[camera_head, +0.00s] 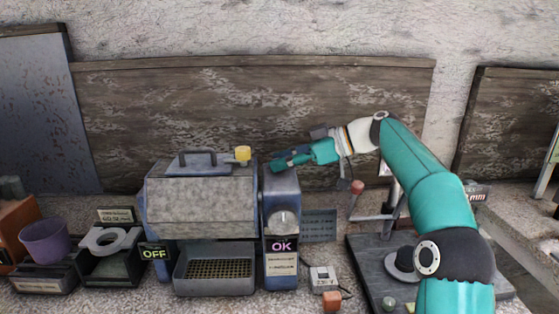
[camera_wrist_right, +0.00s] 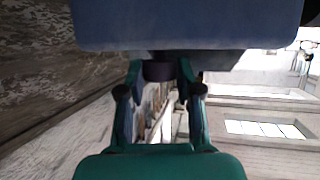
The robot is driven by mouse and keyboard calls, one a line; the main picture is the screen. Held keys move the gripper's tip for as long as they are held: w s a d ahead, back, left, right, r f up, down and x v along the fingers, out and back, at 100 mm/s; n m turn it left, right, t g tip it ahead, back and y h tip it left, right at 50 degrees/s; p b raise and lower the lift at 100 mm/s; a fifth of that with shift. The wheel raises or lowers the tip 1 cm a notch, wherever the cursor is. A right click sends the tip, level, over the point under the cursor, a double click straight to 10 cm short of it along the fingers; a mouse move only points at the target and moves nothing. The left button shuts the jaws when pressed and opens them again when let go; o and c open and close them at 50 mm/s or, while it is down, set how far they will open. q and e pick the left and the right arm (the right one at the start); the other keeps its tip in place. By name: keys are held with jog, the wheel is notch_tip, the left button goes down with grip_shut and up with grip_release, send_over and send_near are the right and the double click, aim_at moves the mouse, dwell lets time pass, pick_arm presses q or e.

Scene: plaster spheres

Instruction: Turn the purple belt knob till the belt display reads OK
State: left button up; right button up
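The belt display (camera_head: 281,246) on the front of the blue-grey column (camera_head: 282,187) reads OK in purple. A dark purple knob (camera_wrist_right: 158,70) shows in the right wrist view under a blue-grey housing; in the head view I cannot make it out. My right gripper (camera_head: 275,164) reaches in from the right to the top of the column. In the right wrist view its two fingers (camera_wrist_right: 159,78) stand on either side of the knob, with what looks like a narrow gap at each side. My left gripper is in neither view.
The grey machine drum (camera_head: 202,205) with a yellow knob (camera_head: 243,153) stands left of the column, a grated tray (camera_head: 214,277) before it. Another display (camera_head: 154,254) reads OFF. A purple cup (camera_head: 46,241) is far left. A dark board (camera_head: 370,272) lies beneath my right arm.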

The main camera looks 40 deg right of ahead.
jog(key=o, duration=0.4)
jog(key=shift+d+f, duration=0.1)
jog(key=shift+d, duration=0.1)
jog(key=shift+o, duration=0.2)
jog(key=shift+a, duration=0.1)
jog(key=v, duration=0.7)
jog(key=shift+s, duration=0.15)
